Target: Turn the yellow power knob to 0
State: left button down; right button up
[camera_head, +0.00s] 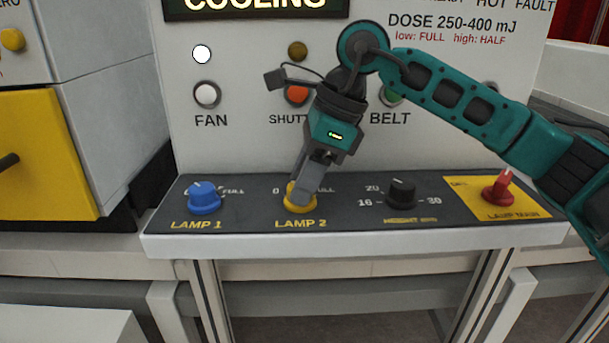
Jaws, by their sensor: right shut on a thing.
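The yellow knob (299,207) sits on the dark sloped panel above the label LAMP 2. A "0" shows to its left and "FULL" to its upper right. My right gripper (303,193) reaches down from above and is shut on the yellow knob. The fingers cover the knob's top, so its pointer and exact setting are hidden. My left gripper is not in view.
A blue LAMP 1 knob (203,197) is to the left. A black height knob (401,192) and a red lamp main switch (498,188) are to the right. FAN (207,94), SHUTTER (297,95) and BELT (391,95) buttons are on the upright panel behind.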

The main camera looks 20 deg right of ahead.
dwell(0.3)
jog(key=o, duration=1)
jog(key=shift+r, duration=0.1)
jog(key=p+v, duration=0.1)
jog(key=v, duration=1.1)
jog(key=shift+d+r, duration=0.15)
jog(key=shift+r, duration=0.2)
jog(key=shift+s, duration=0.1)
